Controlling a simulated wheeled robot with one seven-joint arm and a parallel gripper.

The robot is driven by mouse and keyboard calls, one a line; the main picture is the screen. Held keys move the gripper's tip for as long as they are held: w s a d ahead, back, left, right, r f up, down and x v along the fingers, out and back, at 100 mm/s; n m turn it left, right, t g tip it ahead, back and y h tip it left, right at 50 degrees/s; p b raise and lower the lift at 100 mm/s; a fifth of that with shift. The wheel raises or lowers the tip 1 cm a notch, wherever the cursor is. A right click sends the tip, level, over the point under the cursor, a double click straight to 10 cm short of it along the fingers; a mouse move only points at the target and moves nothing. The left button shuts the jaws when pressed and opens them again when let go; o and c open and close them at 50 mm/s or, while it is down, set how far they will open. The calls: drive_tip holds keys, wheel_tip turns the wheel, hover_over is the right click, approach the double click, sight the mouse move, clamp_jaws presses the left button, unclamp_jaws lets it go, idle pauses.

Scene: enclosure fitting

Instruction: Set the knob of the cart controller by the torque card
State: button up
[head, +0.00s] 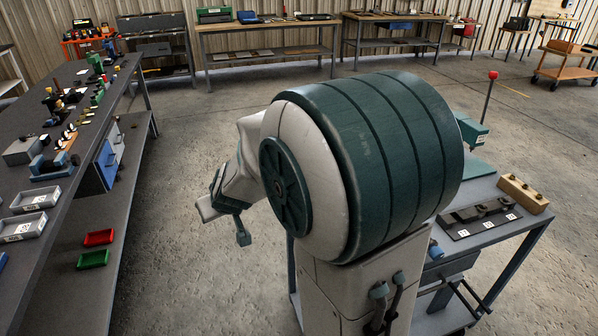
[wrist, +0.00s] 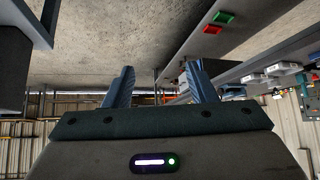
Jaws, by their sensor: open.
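No knob of a cart controller and no torque card can be made out for certain. A cart (head: 535,222) stands at the right of the head view, partly hidden behind my arm. On it lies a black strip (head: 462,230) with dark raised parts and small white labels. My gripper (wrist: 161,85) is open and empty in the wrist view, its two blue fingers apart. In the head view it hangs left of my arm's large joint, over bare floor between the long bench and the cart, away from the cart top.
A wooden block (head: 522,194) and a teal device with a red-topped lever (head: 490,95) are on the cart. A long bench (head: 88,190) at left holds many small parts; red (head: 98,238) and green (head: 93,259) bins sit on its lower shelf. Benches line the back wall.

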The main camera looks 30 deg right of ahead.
drive_tip(key=w+d+f+h+p, duration=0.1)
drive_tip(key=w+d+f+h, duration=0.5)
drive_tip(key=w+d, duration=0.25)
drive_tip(key=s+d+f+g+h+p, duration=0.1)
drive_tip(key=d+h, duration=0.3)
drive_tip(key=d, duration=0.4)
drive_tip(key=s+d+f+g+h+p, duration=0.1)
drive_tip(key=d+h, duration=0.3)
drive_tip(key=d, duration=0.5)
drive_tip(key=s+d+f+g+h+p, duration=0.1)
drive_tip(key=d+f+g+h, duration=0.1)
drive_tip(key=d, duration=0.6)
drive_tip(key=shift+s+d+f+g+h+p, duration=0.1)
drive_tip(key=shift+s+f+g+h+p, duration=0.05)
drive_tip(key=shift+g+h, duration=0.3)
drive_tip(key=shift+s+d+f+g+h+p, duration=0.1)
drive_tip(key=shift+g+h+p, duration=0.05)
drive_tip(key=shift+g+h, duration=0.25)
drive_tip(key=shift+a, duration=0.1)
drive_tip(key=c, duration=1)
